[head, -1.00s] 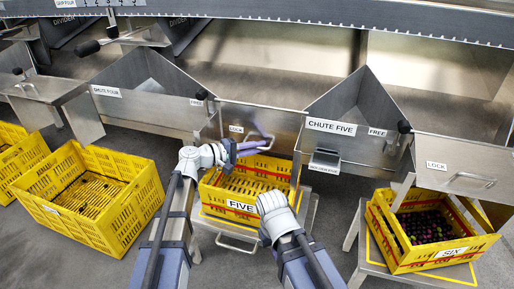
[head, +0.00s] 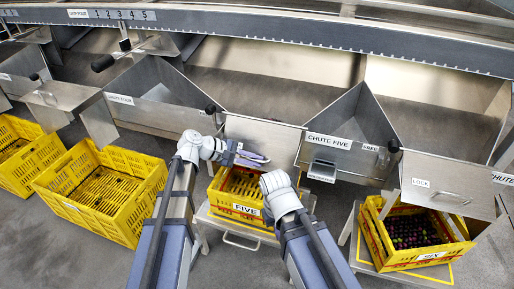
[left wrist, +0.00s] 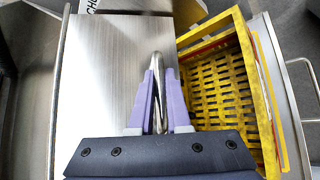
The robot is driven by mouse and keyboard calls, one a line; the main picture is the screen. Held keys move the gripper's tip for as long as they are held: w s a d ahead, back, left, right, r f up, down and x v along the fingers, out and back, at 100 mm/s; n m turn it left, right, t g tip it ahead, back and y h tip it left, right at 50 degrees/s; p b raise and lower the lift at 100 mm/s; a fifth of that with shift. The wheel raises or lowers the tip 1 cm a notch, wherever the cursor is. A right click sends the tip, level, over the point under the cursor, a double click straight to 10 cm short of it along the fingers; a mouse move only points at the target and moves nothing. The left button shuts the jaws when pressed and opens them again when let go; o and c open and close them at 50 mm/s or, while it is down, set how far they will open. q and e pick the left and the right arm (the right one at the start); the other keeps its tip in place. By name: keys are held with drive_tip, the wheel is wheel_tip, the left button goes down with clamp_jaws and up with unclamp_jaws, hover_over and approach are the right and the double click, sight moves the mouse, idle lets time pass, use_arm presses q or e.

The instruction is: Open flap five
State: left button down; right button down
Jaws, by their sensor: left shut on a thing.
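Flap five (head: 275,138) is a flat metal plate hanging at the mouth of the chute left of the CHUTE FIVE sign, above the yellow crate marked FIVE (head: 240,188). My left gripper (head: 258,160) is at the flap's front face, its purple fingers closed on the handle. In the left wrist view the fingers pinch the metal handle (left wrist: 157,65), which stands out from the flap (left wrist: 110,75). The crate (left wrist: 215,85) shows to the right there. The flap's LOCK label is hidden. My right arm's pale wrist reaches up near the crate; its fingers do not show.
Chute five (head: 350,128) stands to the right with a small metal tab. Another flap marked LOCK (head: 450,195) hangs over crate SIX (head: 408,258), which holds dark fruit. An empty yellow crate (head: 95,190) sits on the floor at left.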

use_arm(q)
wheel_tip(320, 180, up, 7)
drive_tip(key=s+n+g+y+p, duration=0.1)
drive_tip(key=s+g+p, duration=0.1)
drive_tip(key=p, duration=0.6)
drive_tip(key=shift+s+a+r+n+g, duration=0.15)
drive_tip(key=shift+s+a+n+g, duration=0.2)
drive_tip(key=shift+a, duration=0.1)
drive_tip(key=c, duration=0.9)
unclamp_jaws()
drive_tip(key=p+v, duration=0.5)
drive_tip(key=v, duration=0.3)
drive_tip(key=shift+s+d, duration=0.1)
